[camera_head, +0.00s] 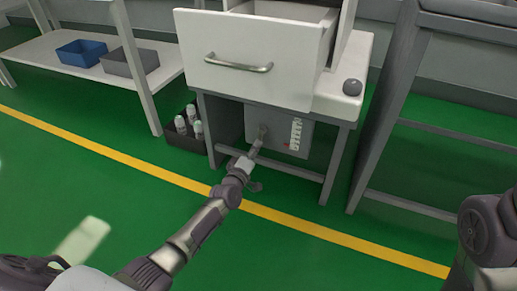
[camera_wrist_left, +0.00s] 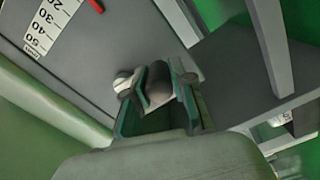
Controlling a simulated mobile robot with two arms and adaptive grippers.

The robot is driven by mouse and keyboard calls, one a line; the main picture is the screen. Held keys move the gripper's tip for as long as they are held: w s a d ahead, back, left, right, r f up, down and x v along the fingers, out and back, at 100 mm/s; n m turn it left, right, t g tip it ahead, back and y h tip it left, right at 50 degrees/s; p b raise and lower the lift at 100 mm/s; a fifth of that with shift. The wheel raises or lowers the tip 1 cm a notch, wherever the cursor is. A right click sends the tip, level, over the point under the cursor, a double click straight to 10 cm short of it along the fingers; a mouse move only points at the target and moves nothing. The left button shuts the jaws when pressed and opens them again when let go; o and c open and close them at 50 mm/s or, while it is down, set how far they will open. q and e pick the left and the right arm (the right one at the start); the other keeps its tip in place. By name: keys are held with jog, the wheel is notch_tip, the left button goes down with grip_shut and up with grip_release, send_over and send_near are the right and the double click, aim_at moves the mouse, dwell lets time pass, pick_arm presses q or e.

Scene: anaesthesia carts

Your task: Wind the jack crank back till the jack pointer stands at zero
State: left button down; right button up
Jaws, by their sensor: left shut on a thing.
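The jack is a grey box (camera_head: 280,121) under the white drawer unit. Its white scale (camera_head: 296,133) stands upright on the front, and the red pointer (camera_head: 286,147) is near the scale's lower end. The wrist view shows the scale (camera_wrist_left: 50,24) with marks up to 50 and the red pointer (camera_wrist_left: 97,5) at the top edge; its exact reading cannot be told. My left gripper (camera_head: 261,137) is at the box front, left of the scale, shut on the dark crank grip (camera_wrist_left: 158,82). Fingers hide part of the crank. My right gripper is out of view.
The open drawer (camera_head: 250,62) overhangs the jack. A dark crate (camera_head: 184,138) with white bottles stands left of it on the floor. Table legs and a low crossbar (camera_head: 290,168) frame the space.

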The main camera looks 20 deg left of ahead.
pick_arm(q)
jog(key=shift+a+m, duration=0.4)
jog(key=shift+m, duration=0.4)
jog(key=shift+p, duration=0.3)
jog(key=c, duration=1)
grip_release()
jog(key=shift+r, duration=0.1)
jog(key=s, duration=1.2)
jog(key=shift+a, duration=0.25)
